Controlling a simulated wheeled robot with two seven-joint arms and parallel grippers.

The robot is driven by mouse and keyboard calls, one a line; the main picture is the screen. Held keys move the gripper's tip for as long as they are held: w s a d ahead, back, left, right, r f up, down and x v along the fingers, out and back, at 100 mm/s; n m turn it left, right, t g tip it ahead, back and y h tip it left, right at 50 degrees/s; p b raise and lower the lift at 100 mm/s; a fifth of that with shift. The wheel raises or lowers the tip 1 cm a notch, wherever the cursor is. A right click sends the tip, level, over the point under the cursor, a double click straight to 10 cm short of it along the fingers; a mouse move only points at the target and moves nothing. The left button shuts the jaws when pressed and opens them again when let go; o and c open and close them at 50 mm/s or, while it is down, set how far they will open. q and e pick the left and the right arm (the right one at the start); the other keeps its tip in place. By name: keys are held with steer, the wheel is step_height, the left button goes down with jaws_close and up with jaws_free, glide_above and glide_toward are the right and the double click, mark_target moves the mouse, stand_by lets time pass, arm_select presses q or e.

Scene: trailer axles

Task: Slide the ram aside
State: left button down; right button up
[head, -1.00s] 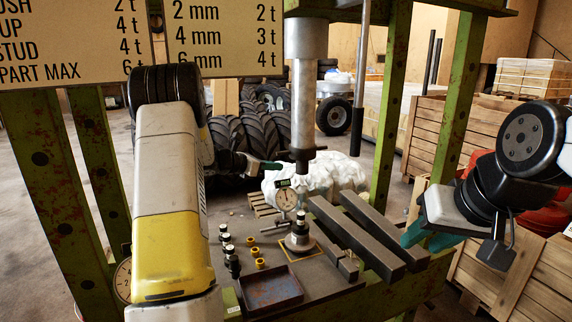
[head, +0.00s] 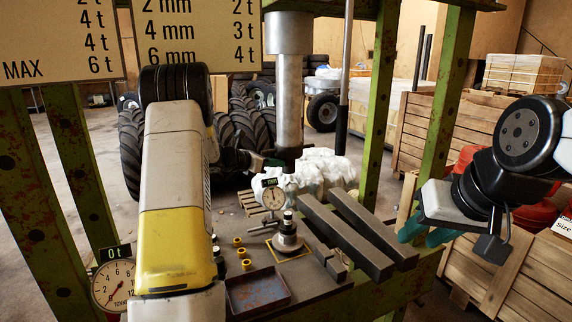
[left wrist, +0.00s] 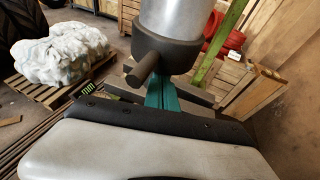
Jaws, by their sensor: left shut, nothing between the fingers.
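The ram (head: 289,95) is a grey steel cylinder hanging upright from the press's upper beam, with a dark collar at its lower end. In the left wrist view the ram (left wrist: 178,20) fills the top, and a short dark peg (left wrist: 143,68) sticks out of its collar (left wrist: 165,52). My left gripper (head: 274,162) is shut and empty beside the ram's lower end. In the left wrist view its teal fingers (left wrist: 161,92) are just beyond the collar and peg; contact is unclear. My right gripper (head: 426,232) hangs with its teal fingers apart, right of the bars.
Below the ram stand a dial gauge (head: 271,195) and a round stand (head: 287,238). Two steel bars (head: 345,238) lie to its right. A blue-red tray (head: 257,291) and yellow bushings (head: 241,253) are in front. Green press uprights (head: 378,110) flank the space.

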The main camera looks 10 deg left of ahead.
arm_select(q)
steer(key=w+d, duration=0.6)
steer(key=d, duration=0.4)
steer(key=w+d, duration=0.7)
steer(key=d, duration=0.2)
steer(key=shift+w+d, duration=0.15)
steer(key=shift+d, duration=0.2)
